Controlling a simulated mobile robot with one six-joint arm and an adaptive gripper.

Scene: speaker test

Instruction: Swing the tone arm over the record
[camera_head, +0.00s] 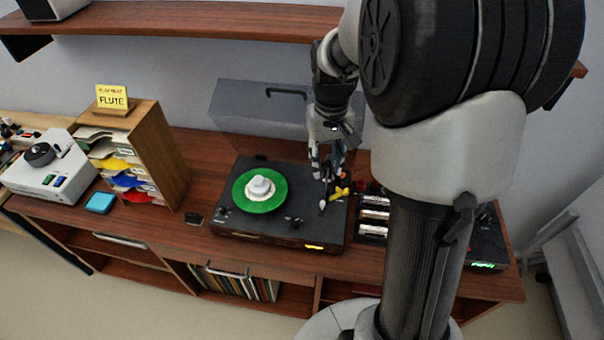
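A black turntable (232,222) stands on the wooden cabinet, with its dark lid raised behind it. A green record (270,202) lies on its platter, with a white stepped round piece (261,188) on the record's middle. My gripper (325,180) points down over the right side of the turntable, to the right of the record. A small yellow part (341,191) shows beside the fingertips. The tone arm is hard to make out there, partly behind my gripper. I cannot tell whether the fingers are touching it or whether they are open or shut.
A wooden sorter (158,160) with coloured folders stands left, bearing a yellow FLUTE sign (112,97). A white device (48,172) and a blue box (100,202) are farther left. Small cases (374,214) stand right of the turntable. A shelf (200,20) runs above.

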